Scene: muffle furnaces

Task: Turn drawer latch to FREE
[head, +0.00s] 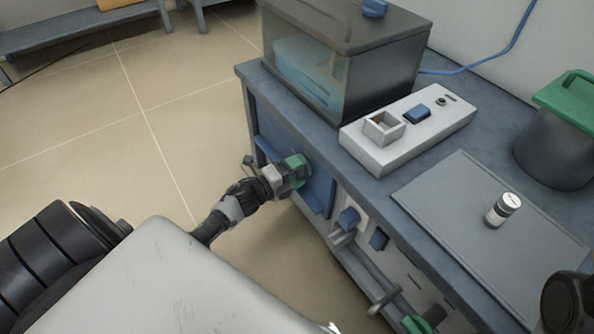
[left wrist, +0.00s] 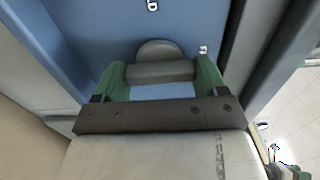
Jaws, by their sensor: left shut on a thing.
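My left gripper (head: 297,172) reaches the blue drawer front (head: 318,190) on the side of the bench. In the left wrist view its green fingers (left wrist: 165,78) are shut on the grey drawer latch (left wrist: 158,50), one on each side of its bar. The latch's rounded top shows above the bar. Small white marks are on the blue panel (left wrist: 105,25) above and to the right of the latch, too small to read surely. In the head view the gripper hides the latch. A green piece at the bottom edge may be part of my right gripper (head: 415,324); its jaws cannot be made out.
On the bench top (head: 380,195) stand a glass-fronted box (head: 345,60), a white control unit (head: 415,130), a green-lidded dark pot (head: 555,150) and a small jar (head: 503,209) on a grey mat (head: 460,210).

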